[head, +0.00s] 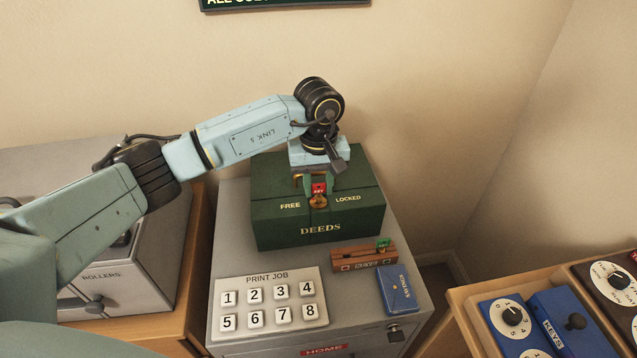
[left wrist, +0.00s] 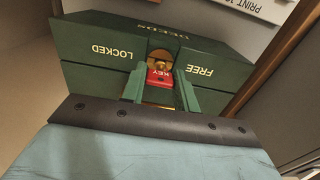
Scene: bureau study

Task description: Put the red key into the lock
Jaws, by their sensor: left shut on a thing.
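The red key (head: 319,188), marked KEY, is between the green fingers of my left gripper (head: 318,184), which is shut on it. In the left wrist view the red key (left wrist: 159,77) sits between the fingertips (left wrist: 160,88), right against the round brass lock (left wrist: 160,56). The lock (head: 319,202) is on the front of the dark green DEEDS box (head: 275,225), between the words FREE and LOCKED. The key's shaft is hidden, so I cannot tell how deep it sits. My right gripper is not in view.
The box stands on a grey cabinet (head: 232,225). In front are a brown wooden holder (head: 362,256) with a green tag (head: 383,244), a blue booklet (head: 398,290) and a PRINT JOB keypad (head: 268,300). A desk with blue panels (head: 510,325) is at the right.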

